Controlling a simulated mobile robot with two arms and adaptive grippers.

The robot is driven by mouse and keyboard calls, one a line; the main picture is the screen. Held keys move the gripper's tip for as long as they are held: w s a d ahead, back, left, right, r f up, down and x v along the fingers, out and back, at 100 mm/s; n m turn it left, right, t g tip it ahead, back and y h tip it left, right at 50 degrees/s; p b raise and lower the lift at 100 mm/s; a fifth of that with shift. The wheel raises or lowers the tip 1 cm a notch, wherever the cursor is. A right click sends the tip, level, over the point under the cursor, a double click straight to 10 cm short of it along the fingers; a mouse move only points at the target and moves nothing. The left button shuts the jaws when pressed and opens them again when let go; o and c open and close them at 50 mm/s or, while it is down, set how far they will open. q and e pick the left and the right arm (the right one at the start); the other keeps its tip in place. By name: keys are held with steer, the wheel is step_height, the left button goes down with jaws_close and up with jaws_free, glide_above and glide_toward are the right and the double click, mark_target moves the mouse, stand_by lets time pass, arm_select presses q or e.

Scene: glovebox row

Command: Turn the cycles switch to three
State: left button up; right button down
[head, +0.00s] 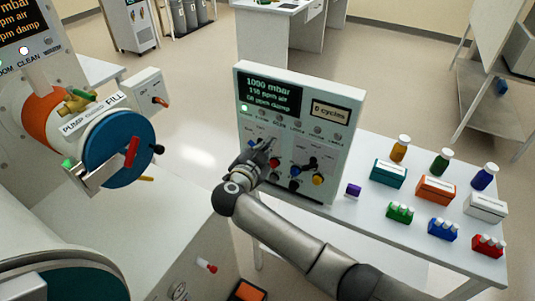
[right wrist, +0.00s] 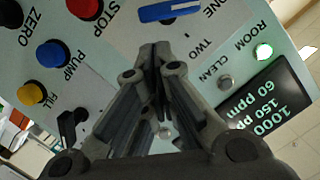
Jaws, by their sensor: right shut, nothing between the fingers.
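The control panel (head: 330,150) stands upright on the white table, with a display and a "0 cycles" plate. In the right wrist view, a blue-handled rotary switch (right wrist: 168,11) shows at the top edge, partly cut off. The labels ONE and TWO are beside it; no THREE label is readable. My right gripper (head: 268,148) is at the panel's left half and hides part of it. In the right wrist view the gripper (right wrist: 155,50) is shut and empty, its tips just below the blue handle. I cannot tell whether they touch it. My left gripper is not in view.
The panel also has a blue PUMP button (right wrist: 52,53), a yellow FILL button (right wrist: 32,93) and a black lever (right wrist: 68,128). Bottles, boxes and vial racks (head: 400,212) stand on the table to the right. The glovebox chamber with a blue disc (head: 125,160) is at left.

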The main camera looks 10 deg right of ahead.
steer(key=shift+w+a+f+b, duration=0.25)
steer(key=shift+f+b, duration=0.3)
steer(key=shift+b, duration=0.05)
steer(key=shift+f, duration=0.1)
steer(key=shift+a+f+m+b, duration=0.1)
steer(key=shift+f+m+b, duration=0.05)
steer(key=shift+m+b, duration=0.15)
